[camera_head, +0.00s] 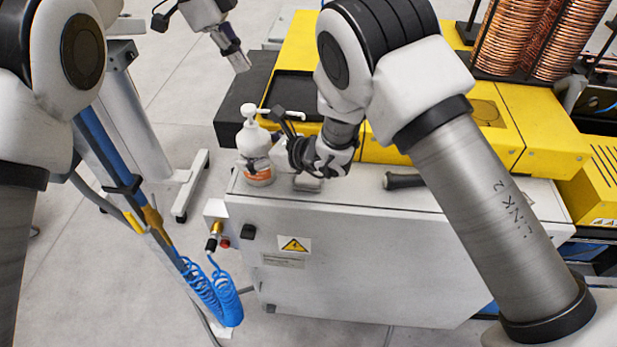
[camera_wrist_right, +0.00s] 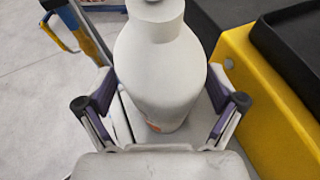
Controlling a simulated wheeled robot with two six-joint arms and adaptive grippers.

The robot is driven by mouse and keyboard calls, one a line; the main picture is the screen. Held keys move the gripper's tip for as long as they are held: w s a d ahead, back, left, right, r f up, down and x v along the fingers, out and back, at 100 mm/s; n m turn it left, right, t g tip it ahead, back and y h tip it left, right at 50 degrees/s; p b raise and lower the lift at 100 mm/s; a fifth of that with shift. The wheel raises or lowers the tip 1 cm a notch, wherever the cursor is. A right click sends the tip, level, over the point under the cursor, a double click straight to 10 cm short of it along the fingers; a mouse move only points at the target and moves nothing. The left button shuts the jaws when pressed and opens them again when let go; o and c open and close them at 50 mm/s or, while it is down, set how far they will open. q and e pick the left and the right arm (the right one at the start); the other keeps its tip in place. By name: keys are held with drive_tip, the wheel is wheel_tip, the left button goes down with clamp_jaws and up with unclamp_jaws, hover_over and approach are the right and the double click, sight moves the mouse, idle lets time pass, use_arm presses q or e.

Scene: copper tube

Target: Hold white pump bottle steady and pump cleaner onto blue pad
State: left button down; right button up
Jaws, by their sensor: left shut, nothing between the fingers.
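The white pump bottle (camera_head: 254,140) with its pump head on top stands upright at the left end of a pale cabinet top; an orange patch shows low on it. The right wrist view shows the bottle (camera_wrist_right: 162,75) between my right gripper's fingers, their purple pads against its sides. My right gripper (camera_head: 262,165) reaches it from the right in the head view and is shut on it. My left gripper (camera_head: 241,62) is shut and empty, above and left of the bottle in the head picture, apart from it. I cannot make out a blue pad.
The pale cabinet (camera_head: 350,250) carries a black handle-like object (camera_head: 403,181) on top. A yellow machine (camera_head: 525,125) with copper coils (camera_head: 520,35) stands behind. A coiled blue hose (camera_head: 215,295) hangs at the cabinet's left. Grey floor is open at left.

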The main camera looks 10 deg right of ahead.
drive_tip(key=shift+r, duration=0.1)
drive_tip(key=shift+s+d+r, duration=0.2)
drive_tip(key=shift+d, duration=0.1)
drive_tip(key=v, duration=1.1)
drive_tip(key=shift+s+f, duration=0.1)
drive_tip(key=shift+f, duration=0.05)
